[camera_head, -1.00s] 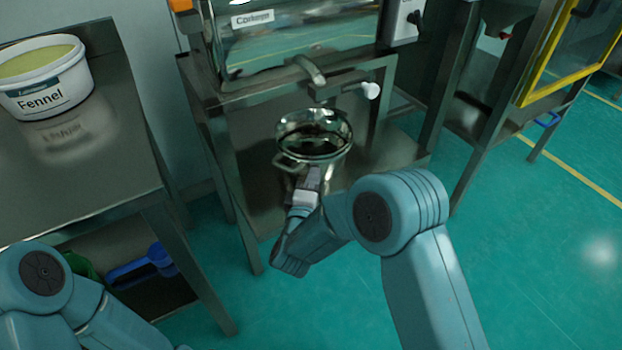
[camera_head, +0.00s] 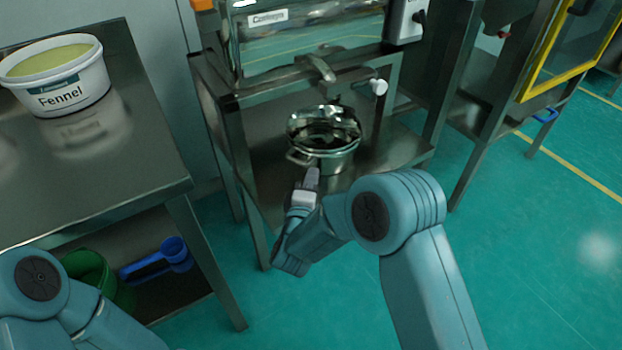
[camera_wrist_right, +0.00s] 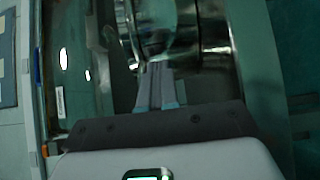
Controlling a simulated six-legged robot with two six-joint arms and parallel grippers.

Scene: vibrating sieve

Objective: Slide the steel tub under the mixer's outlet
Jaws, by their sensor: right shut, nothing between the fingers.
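The steel tub (camera_head: 338,160) is a shiny round pot with side handles. It stands upright on the lower shelf of the mixer's frame, beneath the outlet spout (camera_head: 318,68) or slightly forward of it. In the right wrist view the tub's wall (camera_wrist_right: 205,40) fills the area beyond the fingers. My right gripper (camera_head: 312,174) is shut and empty at the near side of the tub, close to its near handle (camera_head: 298,157). I cannot tell whether the fingertips touch the tub. My left arm shows at lower left, but its gripper is out of view.
The mixer's shelf (camera_head: 385,165) has free room right of the tub, between the frame's legs. A steel table (camera_head: 130,150) at left holds a white Fennel bucket (camera_head: 60,95). Below it are a blue scoop (camera_head: 160,260) and a green container (camera_head: 88,272). A yellow-framed panel (camera_head: 548,50) stands at right.

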